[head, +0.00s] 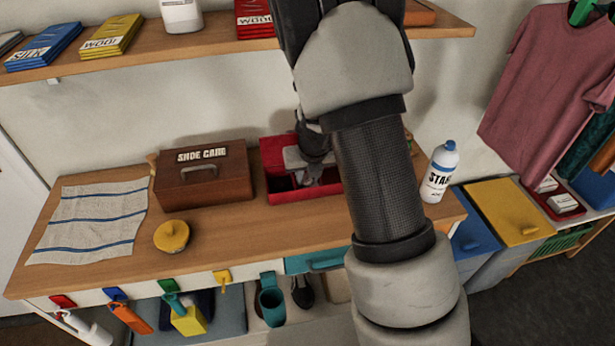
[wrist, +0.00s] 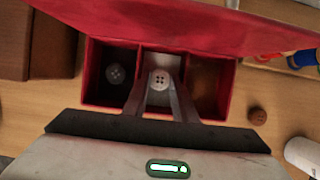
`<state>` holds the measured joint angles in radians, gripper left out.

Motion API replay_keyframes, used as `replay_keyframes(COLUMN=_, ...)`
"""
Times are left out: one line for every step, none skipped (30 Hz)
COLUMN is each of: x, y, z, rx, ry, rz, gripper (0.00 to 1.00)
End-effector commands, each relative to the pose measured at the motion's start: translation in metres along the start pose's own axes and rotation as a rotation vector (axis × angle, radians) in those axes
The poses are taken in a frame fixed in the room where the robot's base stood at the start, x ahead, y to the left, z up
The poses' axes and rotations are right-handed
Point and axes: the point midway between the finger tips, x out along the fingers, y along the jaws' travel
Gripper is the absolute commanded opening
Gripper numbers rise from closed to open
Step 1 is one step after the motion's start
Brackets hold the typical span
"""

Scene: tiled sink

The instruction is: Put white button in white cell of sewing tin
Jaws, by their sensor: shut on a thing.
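The sewing tin (head: 272,160) is red and stands open on the wooden counter, its lid raised at the back. In the wrist view the tin (wrist: 233,92) has three cells: a dark one at left, a white one (wrist: 152,63) in the middle and a brown one at right. My gripper (wrist: 160,88) points down over the middle cell. It is shut on a pale round button (wrist: 160,77), the white button. Whether the button touches the cell floor I cannot tell. A grey button (wrist: 116,72) lies in the left cell. In the head view my arm partly hides the tin.
A brown button (wrist: 257,116) lies on the counter right of the tin. A brown shoe care box (head: 205,182) stands close at left, with a yellow round lidded thing (head: 171,236) in front. A starch bottle (head: 439,172) stands at right. A shelf (head: 150,50) runs above.

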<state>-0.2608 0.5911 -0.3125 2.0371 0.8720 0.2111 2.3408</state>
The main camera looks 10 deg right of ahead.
Motion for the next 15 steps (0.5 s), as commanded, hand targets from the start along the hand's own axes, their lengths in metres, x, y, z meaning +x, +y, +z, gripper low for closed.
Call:
replay_keyframes(x=0.0028, y=-0.0001, z=-0.0013, rx=0.000, ry=0.001, rz=0.000, gripper=0.01)
replay_keyframes(x=0.0038, y=-0.0002, z=-0.0017, rx=0.000, ry=0.001, rz=0.000, gripper=0.01)
replay_keyframes(x=0.0039, y=-0.0002, z=-0.0017, rx=0.001, ry=0.001, rz=0.000, gripper=0.27)
replay_keyframes(x=0.0031, y=-0.0002, z=-0.0014, rx=0.000, ry=0.000, rz=0.000, gripper=0.32)
replay_keyframes(x=0.0030, y=-0.0002, z=-0.0013, rx=0.000, ry=0.000, rz=0.000, gripper=0.33)
replay_keyframes(x=0.0030, y=-0.0002, z=-0.0013, rx=0.000, ry=0.000, rz=0.000, gripper=0.33)
replay_keyframes(x=0.0030, y=-0.0002, z=-0.0013, rx=0.000, ry=0.001, rz=0.000, gripper=0.33)
replay_keyframes(x=0.0030, y=-0.0002, z=-0.0014, rx=0.000, ry=0.001, rz=0.000, gripper=0.33)
replay_keyframes(x=0.0029, y=-0.0001, z=-0.0013, rx=0.000, ry=0.000, rz=0.000, gripper=0.33)
replay_keyframes(x=0.0029, y=-0.0001, z=-0.0013, rx=0.000, ry=0.000, rz=0.000, gripper=0.33)
replay_keyframes(x=0.0029, y=-0.0001, z=-0.0013, rx=0.000, ry=0.000, rz=0.000, gripper=0.33)
replay_keyframes(x=0.0025, y=-0.0001, z=-0.0011, rx=0.000, ry=0.000, rz=0.000, gripper=0.33)
replay_keyframes(x=0.0017, y=-0.0001, z=-0.0007, rx=0.000, ry=0.000, rz=0.000, gripper=0.33)
replay_keyframes(x=0.0002, y=0.0000, z=0.0000, rx=0.000, ry=0.000, rz=0.000, gripper=0.33)
replay_keyframes(x=-0.0030, y=0.0001, z=0.0014, rx=0.000, ry=-0.001, rz=0.000, gripper=0.33)
